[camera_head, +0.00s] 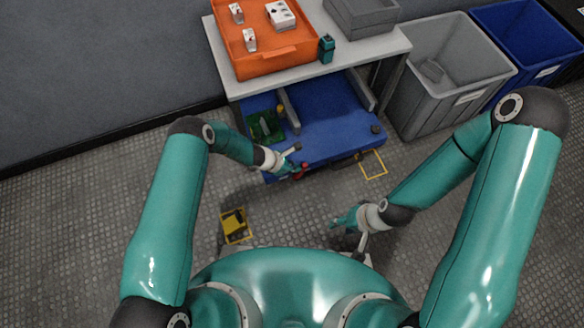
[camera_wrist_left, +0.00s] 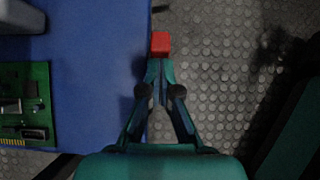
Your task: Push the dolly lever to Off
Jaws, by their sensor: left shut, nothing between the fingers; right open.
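The blue dolly (camera_head: 325,128) stands low, partly under the white table. Its red lever (camera_head: 302,171) is at the dolly's front edge, and the lever's red end (camera_wrist_left: 160,43) shows in the left wrist view. My left gripper (camera_head: 295,165) is shut and empty, with its fingertips (camera_wrist_left: 160,64) right at the near side of the red end. I cannot tell whether they touch it. The Off marking is not readable. My right gripper (camera_head: 334,224) is open and empty, over the floor, away from the dolly.
A green circuit board (camera_head: 265,127) and grey parts lie on the dolly's left. An orange tray (camera_head: 262,66) is on the white table (camera_head: 392,45). Grey (camera_head: 450,75) and blue (camera_head: 525,40) bins stand at right. A yellow floor marker (camera_head: 236,226) is at lower left.

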